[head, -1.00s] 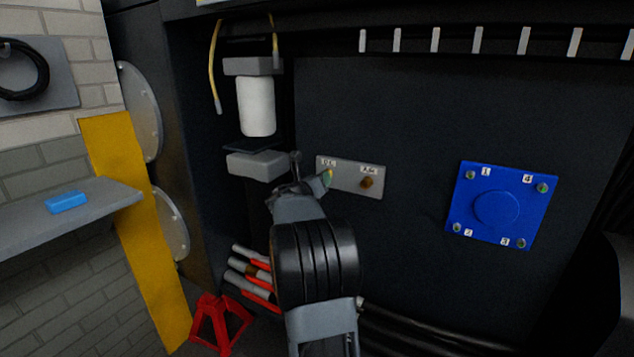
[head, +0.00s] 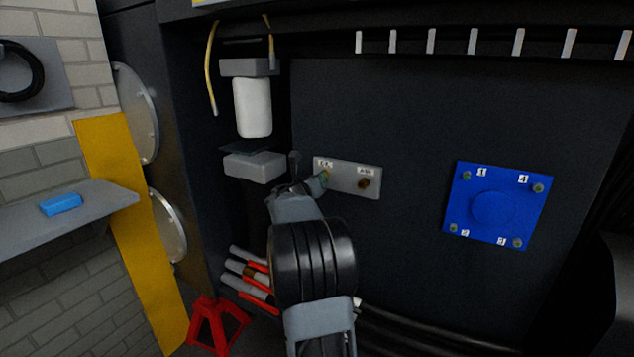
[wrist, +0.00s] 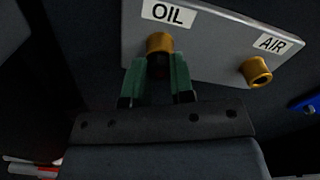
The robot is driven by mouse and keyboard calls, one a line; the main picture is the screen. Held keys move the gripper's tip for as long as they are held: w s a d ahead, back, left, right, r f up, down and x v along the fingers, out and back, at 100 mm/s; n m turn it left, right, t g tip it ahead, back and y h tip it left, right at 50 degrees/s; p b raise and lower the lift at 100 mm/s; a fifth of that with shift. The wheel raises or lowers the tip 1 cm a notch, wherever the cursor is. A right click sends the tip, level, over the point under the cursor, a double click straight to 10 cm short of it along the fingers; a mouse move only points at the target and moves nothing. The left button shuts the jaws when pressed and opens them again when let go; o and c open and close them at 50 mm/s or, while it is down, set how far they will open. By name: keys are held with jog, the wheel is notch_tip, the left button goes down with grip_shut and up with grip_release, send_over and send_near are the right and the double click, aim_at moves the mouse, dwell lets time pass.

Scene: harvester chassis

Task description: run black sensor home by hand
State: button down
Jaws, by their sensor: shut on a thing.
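The grey port plate (head: 346,189) is on the dark chassis wall, with brass ports labelled OIL (wrist: 160,43) and AIR (wrist: 256,71). My gripper (wrist: 158,75) has its green fingers pointing at the OIL port. It is shut on the black sensor (wrist: 157,66), a small dark piece between the fingertips. The sensor's far end meets or nearly meets the brass OIL port; how far it sits inside is hidden. In the head view my gripper (head: 318,182) covers most of the OIL port, and the sensor cannot be made out. The AIR port (head: 365,183) looks empty.
A white filter (head: 253,107) hangs up left of the plate, above a grey block (head: 254,166). A blue cover (head: 497,203) is on the right. Red-and-grey cable ends (head: 250,280) and a red stand (head: 214,325) are low left. The wall between plate and cover is clear.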

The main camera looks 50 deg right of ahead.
jog(key=m+b, duration=1)
jog(key=b, duration=0.1)
jog(key=f+m+b, duration=0.1)
jog(key=m+b, duration=0.5)
jog(key=shift+d, duration=0.1)
jog(key=c, duration=1.4)
grip_release()
jog(key=shift+r+m+b, duration=0.25)
jog(key=shift+m+b, duration=0.05)
jog(key=shift+m, duration=0.6)
jog(key=shift+c, duration=0.2)
jog(key=shift+o, duration=0.8)
jog(key=shift+r+p, duration=0.3)
jog(key=shift+p, duration=0.15)
jog(key=o, duration=0.4)
